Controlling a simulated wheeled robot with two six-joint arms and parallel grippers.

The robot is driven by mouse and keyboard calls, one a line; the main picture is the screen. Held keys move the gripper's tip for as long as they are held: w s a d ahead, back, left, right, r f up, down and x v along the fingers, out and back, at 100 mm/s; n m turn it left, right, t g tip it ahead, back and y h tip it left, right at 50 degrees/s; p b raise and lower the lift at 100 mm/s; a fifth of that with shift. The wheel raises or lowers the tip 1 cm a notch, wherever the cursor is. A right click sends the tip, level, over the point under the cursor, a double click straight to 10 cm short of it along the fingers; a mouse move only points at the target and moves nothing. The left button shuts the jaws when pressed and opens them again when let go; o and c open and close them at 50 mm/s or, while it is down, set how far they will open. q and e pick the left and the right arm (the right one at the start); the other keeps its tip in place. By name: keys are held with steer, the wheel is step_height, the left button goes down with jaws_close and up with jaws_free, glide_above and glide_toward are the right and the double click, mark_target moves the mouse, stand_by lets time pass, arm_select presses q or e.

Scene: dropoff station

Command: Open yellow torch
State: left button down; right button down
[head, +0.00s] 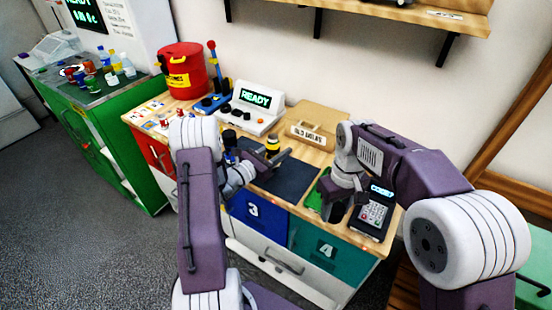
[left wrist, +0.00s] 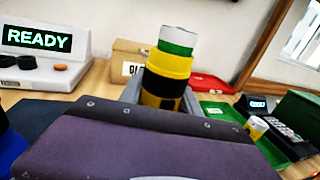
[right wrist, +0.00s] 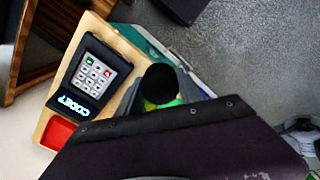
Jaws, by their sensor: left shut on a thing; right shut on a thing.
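The yellow torch (head: 272,146) is upright in my left gripper (head: 274,157), held above the dark mat. In the left wrist view the torch (left wrist: 166,80) is yellow with black bands. A green band and a pale end show at its top in that view. My left gripper's fingers close on its two sides. My right gripper (head: 335,203) is apart from it, over the right end of the bench. In the right wrist view a round black piece (right wrist: 160,84) sits between its fingers. The rest of that piece is hidden, and I cannot tell what it belongs to.
A keypad device (head: 372,212) stands beside my right gripper. Green (left wrist: 222,112) and red (left wrist: 212,84) trays lie at the bench's right. A READY console (head: 250,105), cardboard box (head: 317,130) and red drum (head: 181,70) stand behind. The dark mat (head: 290,180) is mostly bare.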

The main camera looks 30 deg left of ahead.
arm_select(q)
steer(key=shift+a+f, duration=0.35)
steer(key=shift+a, duration=0.3)
step_height(320, 180, down, 3)
steer(key=shift+d+f, duration=0.1)
steer(key=shift+d, duration=0.05)
steer(key=shift+w+f, duration=0.1)
steer(key=shift+f, duration=0.35)
steer(key=shift+f, duration=0.1)
steer(key=c, duration=0.9)
jaws_free()
steer(key=shift+o, duration=0.2)
